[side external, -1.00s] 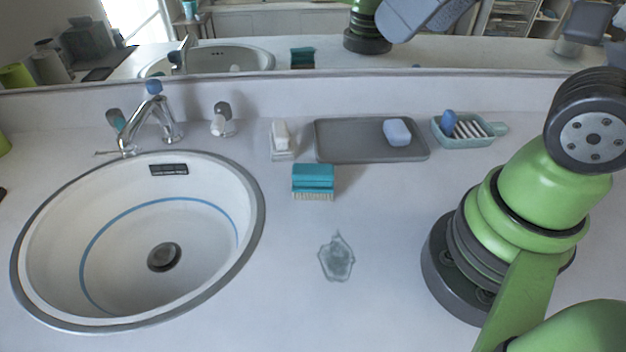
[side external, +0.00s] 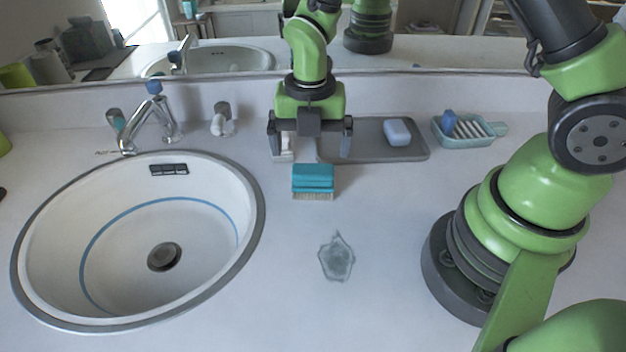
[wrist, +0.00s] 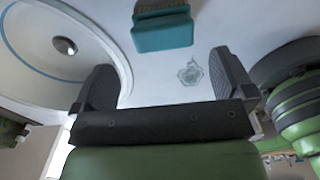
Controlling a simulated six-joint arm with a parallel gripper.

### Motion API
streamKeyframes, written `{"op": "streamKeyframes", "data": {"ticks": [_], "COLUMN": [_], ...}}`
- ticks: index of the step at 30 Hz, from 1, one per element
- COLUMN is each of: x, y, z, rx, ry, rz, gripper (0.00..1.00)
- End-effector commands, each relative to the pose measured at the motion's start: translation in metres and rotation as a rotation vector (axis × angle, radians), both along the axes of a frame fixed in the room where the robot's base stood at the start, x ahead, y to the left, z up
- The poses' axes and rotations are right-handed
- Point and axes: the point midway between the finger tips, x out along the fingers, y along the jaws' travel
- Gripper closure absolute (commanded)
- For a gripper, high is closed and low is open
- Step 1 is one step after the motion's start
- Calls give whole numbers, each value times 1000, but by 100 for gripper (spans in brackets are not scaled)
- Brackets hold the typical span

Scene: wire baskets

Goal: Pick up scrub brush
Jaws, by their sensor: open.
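The scrub brush (side external: 313,179) has a teal back and pale bristles. It lies on the white counter just right of the sink. In the wrist view the brush (wrist: 162,30) is at the top, beyond the fingertips and between their lines. My gripper (side external: 311,152) is open and empty. It appears above and behind the brush in the side view, its two fingers spread wide and pointing down. In the wrist view the gripper (wrist: 165,72) shows both dark fingers apart with nothing between them.
The round sink (side external: 258,215) is left of the brush. A grey tray (side external: 365,153) with a blue soap bar (side external: 397,132) and a teal soap dish (side external: 465,143) stand right. A white block (side external: 284,155) is partly hidden by a finger. A wet patch (side external: 337,259) lies in front.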

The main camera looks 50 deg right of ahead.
Motion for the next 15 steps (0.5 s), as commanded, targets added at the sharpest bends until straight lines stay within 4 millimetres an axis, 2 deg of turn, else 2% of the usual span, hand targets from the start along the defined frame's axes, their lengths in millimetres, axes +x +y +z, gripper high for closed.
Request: {"op": "streamKeyframes", "data": {"ticks": [3,8,15], "x": [-1,-1,-2], "y": [0,-1,-5], "z": [-18,-30,-65], "rx": [-1,-1,0], "ry": [4,2,5], "rz": [-3,-5,-7], "gripper": [0,0,0]}}
